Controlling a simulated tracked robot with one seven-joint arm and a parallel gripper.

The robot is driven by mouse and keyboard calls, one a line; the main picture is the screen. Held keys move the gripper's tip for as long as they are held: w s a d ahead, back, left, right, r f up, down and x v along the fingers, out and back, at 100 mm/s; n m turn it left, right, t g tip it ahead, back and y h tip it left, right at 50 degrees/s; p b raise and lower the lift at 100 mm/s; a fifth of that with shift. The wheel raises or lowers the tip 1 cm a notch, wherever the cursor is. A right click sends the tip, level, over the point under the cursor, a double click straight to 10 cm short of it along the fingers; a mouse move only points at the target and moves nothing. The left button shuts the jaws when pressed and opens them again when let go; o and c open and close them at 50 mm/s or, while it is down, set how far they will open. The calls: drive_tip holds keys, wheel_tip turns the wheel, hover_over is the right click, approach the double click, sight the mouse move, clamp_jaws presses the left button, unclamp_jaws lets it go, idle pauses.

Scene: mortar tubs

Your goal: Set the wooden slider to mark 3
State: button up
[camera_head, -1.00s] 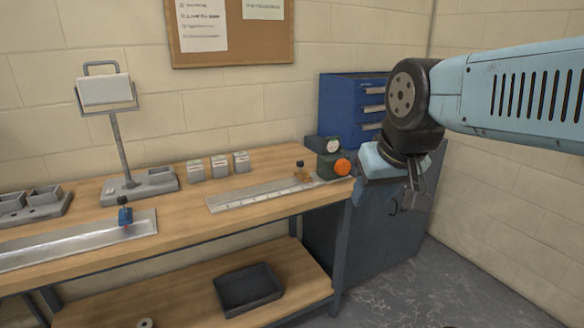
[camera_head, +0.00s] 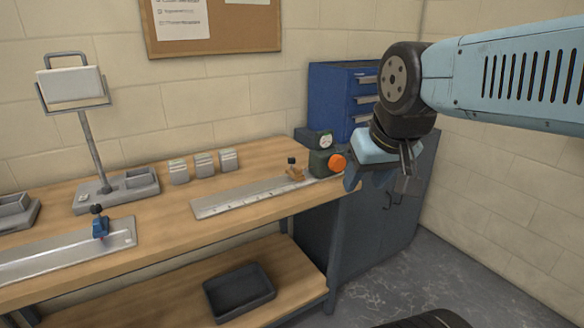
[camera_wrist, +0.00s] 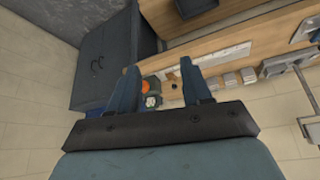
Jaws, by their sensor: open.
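The wooden slider (camera_head: 294,172), with a dark knob on top, sits near the right end of a metal rail (camera_head: 235,198) with marks along its front. The numbers at the marks are too small to read. My gripper (camera_head: 378,185) hangs in the air to the right of the slider and the bench end, apart from both. In the wrist view my gripper (camera_wrist: 160,85) shows two blue fingers spread with nothing held between them. The rail also shows in the wrist view (camera_wrist: 225,52), beyond the fingers.
A dark green device with an orange button (camera_head: 337,162) stands close right of the slider. Another rail with a blue slider (camera_head: 100,226) lies at left. Small grey blocks (camera_head: 204,164) and a lamp (camera_head: 88,120) stand behind. A blue drawer unit (camera_head: 340,98) is at the back.

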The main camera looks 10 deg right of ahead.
drive_tip(key=w+r+n, duration=0.1)
drive_tip(key=w+r, duration=0.1)
drive_tip(key=w, duration=0.9)
drive_tip(key=n+g+y, duration=0.1)
drive_tip(key=n, duration=0.2)
hover_over(299, 168)
drive_tip(key=s+d, duration=0.2)
drive_tip(key=s, duration=0.4)
wheel_tip(299, 168, down, 12)
drive_tip(key=x, duration=1.3)
drive_tip(key=shift+w+a+f, duration=0.25)
drive_tip(key=shift+a, duration=0.2)
drive_tip(key=shift+c, duration=0.4)
clamp_jaws()
